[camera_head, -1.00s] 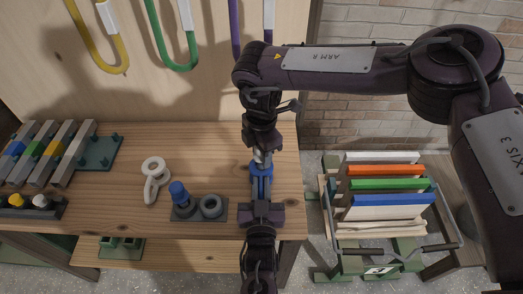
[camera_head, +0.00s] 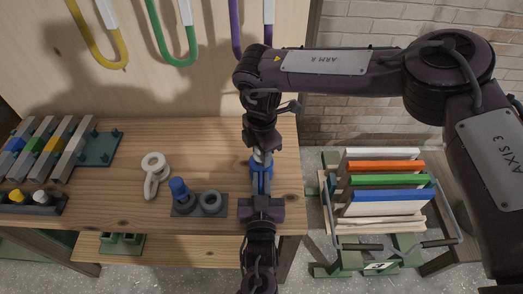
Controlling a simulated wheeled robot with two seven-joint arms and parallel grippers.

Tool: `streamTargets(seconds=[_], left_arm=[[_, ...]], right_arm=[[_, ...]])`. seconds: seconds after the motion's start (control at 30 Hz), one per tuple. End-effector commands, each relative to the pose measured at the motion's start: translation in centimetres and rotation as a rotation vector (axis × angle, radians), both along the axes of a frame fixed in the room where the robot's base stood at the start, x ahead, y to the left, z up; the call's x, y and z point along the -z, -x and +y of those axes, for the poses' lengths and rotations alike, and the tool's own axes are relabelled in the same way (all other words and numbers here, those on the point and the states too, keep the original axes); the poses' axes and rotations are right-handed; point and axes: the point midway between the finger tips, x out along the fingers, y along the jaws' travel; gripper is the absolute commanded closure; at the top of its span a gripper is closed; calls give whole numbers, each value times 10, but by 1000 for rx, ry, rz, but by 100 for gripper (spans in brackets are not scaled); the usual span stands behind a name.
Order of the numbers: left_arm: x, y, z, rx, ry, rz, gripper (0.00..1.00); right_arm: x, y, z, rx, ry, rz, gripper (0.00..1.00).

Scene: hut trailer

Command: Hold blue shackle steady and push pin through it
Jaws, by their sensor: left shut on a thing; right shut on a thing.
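The blue shackle (camera_head: 261,178) is above the right part of the wooden bench, in the middle of the view. My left gripper (camera_head: 261,203) comes up from the bottom edge and is shut on the shackle's near side. My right gripper (camera_head: 261,146) reaches down from above and is shut on a silvery pin (camera_head: 259,157) at the shackle's far end. Only a small bit of the pin shows between the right gripper and the blue part. The jaws hide most of it, so I cannot tell how deep it sits.
On the wooden bench (camera_head: 110,212) stand a grey holder with a blue peg (camera_head: 179,189) and a ring (camera_head: 211,202), and a loose white shackle-like piece (camera_head: 154,172). Racks with coloured bars (camera_head: 45,153) fill the left. A cart with coloured boards (camera_head: 386,180) stands right of the bench.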

Motion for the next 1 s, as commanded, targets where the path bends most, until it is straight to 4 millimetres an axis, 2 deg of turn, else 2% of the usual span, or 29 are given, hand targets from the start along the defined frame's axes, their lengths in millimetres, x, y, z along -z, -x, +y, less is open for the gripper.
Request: streamTargets(seconds=[0.87, 0.9, 1.0], left_arm=[[-2, 0, -1, 1, 3, -7, 100], [-2, 0, -2, 1, 3, -7, 100], [-3, 0, -2, 2, 4, -9, 100]], right_arm=[[18, 0, -1, 1, 2, 0, 89], [18, 0, -1, 1, 3, -1, 61], [19, 0, -1, 0, 2, 0, 48]])
